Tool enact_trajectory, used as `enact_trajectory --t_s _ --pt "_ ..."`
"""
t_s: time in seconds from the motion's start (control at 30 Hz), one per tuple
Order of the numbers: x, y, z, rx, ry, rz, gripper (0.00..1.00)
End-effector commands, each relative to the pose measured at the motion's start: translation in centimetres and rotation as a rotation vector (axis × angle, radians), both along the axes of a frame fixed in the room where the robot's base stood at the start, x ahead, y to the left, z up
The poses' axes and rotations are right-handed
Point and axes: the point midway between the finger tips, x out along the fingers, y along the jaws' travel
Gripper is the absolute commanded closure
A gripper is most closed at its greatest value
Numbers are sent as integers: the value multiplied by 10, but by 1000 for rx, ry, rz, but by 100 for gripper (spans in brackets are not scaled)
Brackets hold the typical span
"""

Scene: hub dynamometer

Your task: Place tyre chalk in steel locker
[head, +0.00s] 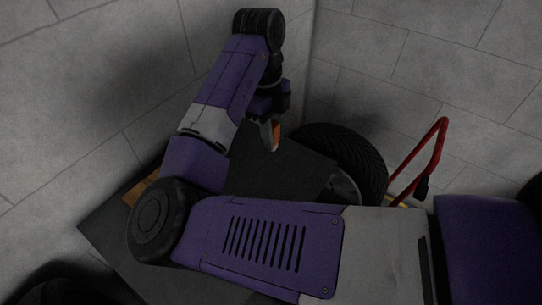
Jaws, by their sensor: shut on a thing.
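My gripper (270,138) hangs from the arm in the upper middle of the head view, above a dark flat surface and left of a tyre. I cannot make out a steel locker for sure. The dark flat top (106,225) under my arm could belong to a bench or a cabinet.
A black tyre (358,150) stands against the back wall, right of the gripper. A red tubular handle (426,160) rises further right. A brown wooden-looking piece (138,190) lies on the dark top's left side. Pale block walls (90,90) close in behind and left.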

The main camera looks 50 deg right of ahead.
Motion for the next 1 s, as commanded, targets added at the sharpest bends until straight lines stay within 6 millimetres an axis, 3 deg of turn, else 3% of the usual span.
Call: enact_trajectory --t_s 0.13,0.43,0.7,1.0 --pt "0 0 -28 1 2 1 100" --pt "0 0 -50 0 1 0 100" --pt "0 0 -84 1 0 0 100" --pt "0 0 -87 0 0 -1 100"
